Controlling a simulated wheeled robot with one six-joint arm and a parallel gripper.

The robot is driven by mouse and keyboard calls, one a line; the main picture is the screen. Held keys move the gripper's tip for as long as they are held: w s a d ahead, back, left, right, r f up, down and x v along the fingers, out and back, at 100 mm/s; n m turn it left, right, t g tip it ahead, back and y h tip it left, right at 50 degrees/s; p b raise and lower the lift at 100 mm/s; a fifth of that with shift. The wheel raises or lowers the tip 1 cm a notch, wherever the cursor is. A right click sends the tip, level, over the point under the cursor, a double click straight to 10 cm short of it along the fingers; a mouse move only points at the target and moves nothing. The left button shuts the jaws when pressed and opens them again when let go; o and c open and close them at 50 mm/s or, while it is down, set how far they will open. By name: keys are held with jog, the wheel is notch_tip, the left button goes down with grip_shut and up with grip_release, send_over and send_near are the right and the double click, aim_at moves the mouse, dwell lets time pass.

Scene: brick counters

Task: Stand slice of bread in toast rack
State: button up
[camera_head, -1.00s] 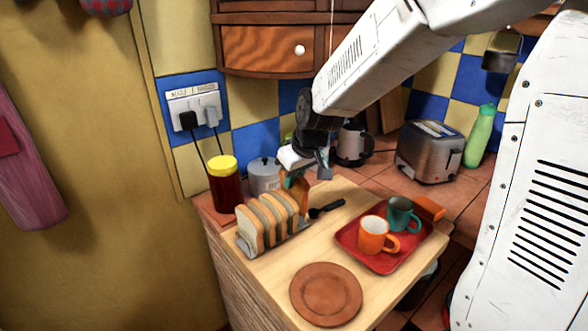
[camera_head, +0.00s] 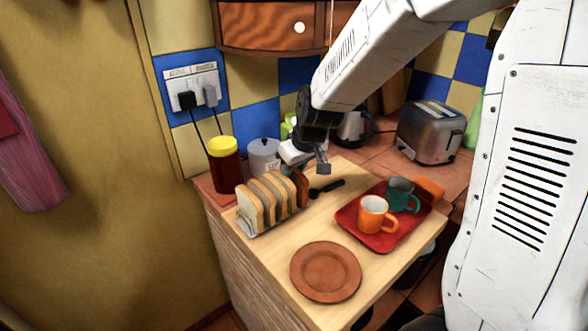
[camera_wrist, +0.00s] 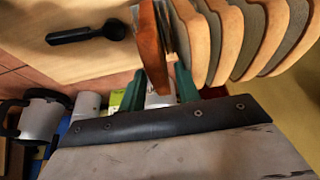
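The toast rack (camera_head: 246,229) stands on the wooden board at its left side, holding a row of several bread slices (camera_head: 262,205). A browner slice of bread (camera_head: 302,188) stands upright at the rack's right end. It also shows edge-on in the wrist view (camera_wrist: 150,45), close beside the row. My gripper (camera_head: 304,168) is just behind that end slice. In the wrist view its green fingers (camera_wrist: 160,88) are apart, one on each side of the slice's near end, with a visible gap on the right. The slice's lower edge in the rack is hard to see.
A red tray (camera_head: 350,232) holds an orange mug (camera_head: 372,213) and a teal mug (camera_head: 399,192). A brown plate (camera_head: 325,272) lies in front. A dark utensil (camera_head: 328,188) lies right of the rack. A yellow-lidded jar (camera_head: 224,165) and a grey canister (camera_head: 263,157) stand behind.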

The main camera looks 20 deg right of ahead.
jog(key=v, duration=0.8)
jog(key=shift+f, duration=0.1)
dwell(0.6)
jog(key=s+d+r+m+g, duration=0.1)
jog(key=s+r, duration=0.1)
jog(key=s, duration=1.1)
jog(key=s+d+r+m+g+h, duration=0.1)
jog(key=s+r+m, duration=0.1)
jog(key=s, duration=1.2)
jog(key=shift+s+r+m+g, duration=0.15)
jog(key=shift+r+m+g, duration=0.15)
jog(key=shift+r+g, duration=0.1)
